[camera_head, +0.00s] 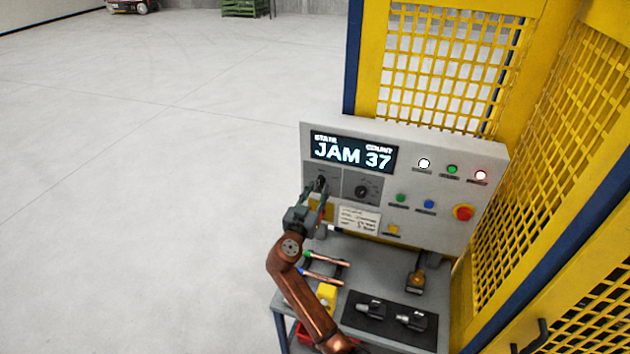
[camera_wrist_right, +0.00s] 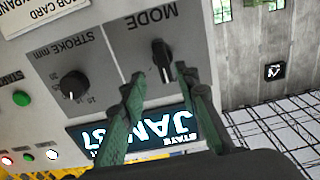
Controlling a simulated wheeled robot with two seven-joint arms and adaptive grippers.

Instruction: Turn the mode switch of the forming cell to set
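The mode switch is a black knob (camera_wrist_right: 161,52) on a grey plate marked MODE, upside down in the right wrist view. In the head view the switch (camera_head: 320,181) sits at the panel's left, below the display (camera_head: 353,152) reading JAM 37. My right gripper (camera_head: 315,190) is at the switch. In the right wrist view its two green-grey fingers (camera_wrist_right: 158,78) are spread, with the knob showing in the gap between their tips. I cannot tell whether they touch it. The switch's position labels are not readable. My left gripper is out of view.
The stroke knob (camera_head: 362,191) is right of the mode switch. Buttons and a red emergency stop (camera_head: 463,213) are further right. Below, a bench holds copper tubes (camera_head: 323,277) and a black mat (camera_head: 384,328) with grey parts. Yellow mesh guarding (camera_head: 455,60) stands behind and right; floor at left is clear.

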